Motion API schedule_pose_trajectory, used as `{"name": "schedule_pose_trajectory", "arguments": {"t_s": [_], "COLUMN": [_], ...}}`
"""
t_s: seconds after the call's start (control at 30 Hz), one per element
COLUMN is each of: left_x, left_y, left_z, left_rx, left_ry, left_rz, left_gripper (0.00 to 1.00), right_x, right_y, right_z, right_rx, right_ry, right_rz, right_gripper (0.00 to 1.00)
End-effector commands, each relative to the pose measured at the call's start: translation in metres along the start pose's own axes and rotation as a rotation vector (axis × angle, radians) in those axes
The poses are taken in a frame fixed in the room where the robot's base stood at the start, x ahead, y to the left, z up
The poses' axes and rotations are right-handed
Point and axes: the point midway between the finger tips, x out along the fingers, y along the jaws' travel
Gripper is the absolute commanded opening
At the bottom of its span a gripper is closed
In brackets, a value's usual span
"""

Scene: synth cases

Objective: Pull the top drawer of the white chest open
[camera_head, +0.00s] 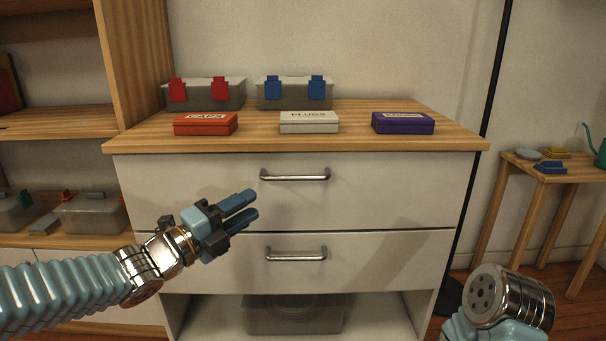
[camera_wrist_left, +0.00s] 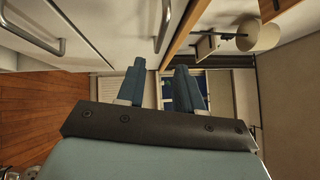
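The white chest (camera_head: 140,180) has two drawers with wooden top. Its top drawer (camera_head: 370,205) is closed, flush with the front, with a metal bar handle (camera_head: 295,177). My left gripper (camera_head: 256,206) is in front of the chest, to the lower left of that handle and apart from it. Its two blue fingers are apart with nothing between them. In the left wrist view the open fingers (camera_wrist_left: 159,75) show, with the top drawer's handle (camera_wrist_left: 164,25) beyond them. My right gripper is not in view; only part of the right arm shows.
The lower drawer (camera_head: 205,262) is closed, with its own handle (camera_head: 296,254). On the chest top stand a red box (camera_head: 206,124), a white box (camera_head: 309,122), a purple box (camera_head: 403,123) and two lidded bins (camera_head: 215,97). A side table (camera_head: 575,172) stands at right.

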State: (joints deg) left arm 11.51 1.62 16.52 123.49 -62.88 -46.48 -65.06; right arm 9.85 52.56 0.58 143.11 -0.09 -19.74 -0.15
Motion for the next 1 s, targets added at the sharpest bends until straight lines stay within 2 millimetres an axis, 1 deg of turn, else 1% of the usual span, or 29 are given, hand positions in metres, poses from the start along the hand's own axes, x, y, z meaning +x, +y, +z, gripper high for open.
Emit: {"name": "schedule_pose_trajectory", "arguments": {"t_s": [0.07,0.17,0.4,0.5,0.6,0.7,0.8,1.0], "left_x": [0.008,0.026,0.082,0.103,0.118,0.129,0.134,0.135], "left_y": [0.000,0.000,0.000,0.000,0.000,0.000,0.000,0.000], "left_z": [0.000,-0.001,-0.001,-0.001,0.000,0.000,0.000,0.000], "left_rx": [0.001,-0.002,-0.006,-0.006,-0.007,-0.005,-0.005,-0.005], "left_ry": [0.002,0.004,0.004,0.002,0.000,0.000,-0.001,-0.002], "left_rz": [-0.001,-0.001,-0.001,-0.001,0.000,0.000,0.000,0.001], "left_gripper": [0.36,0.36,0.36,0.36,0.36,0.36,0.36,0.36], "right_x": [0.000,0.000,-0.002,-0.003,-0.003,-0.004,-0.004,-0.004], "right_y": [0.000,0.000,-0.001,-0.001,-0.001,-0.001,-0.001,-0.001], "right_z": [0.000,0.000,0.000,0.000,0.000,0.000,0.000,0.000], "right_rx": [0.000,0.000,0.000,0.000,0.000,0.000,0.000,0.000], "right_ry": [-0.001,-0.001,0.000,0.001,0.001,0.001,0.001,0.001], "right_rz": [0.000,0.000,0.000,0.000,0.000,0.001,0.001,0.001], "right_gripper": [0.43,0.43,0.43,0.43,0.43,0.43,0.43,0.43]}}
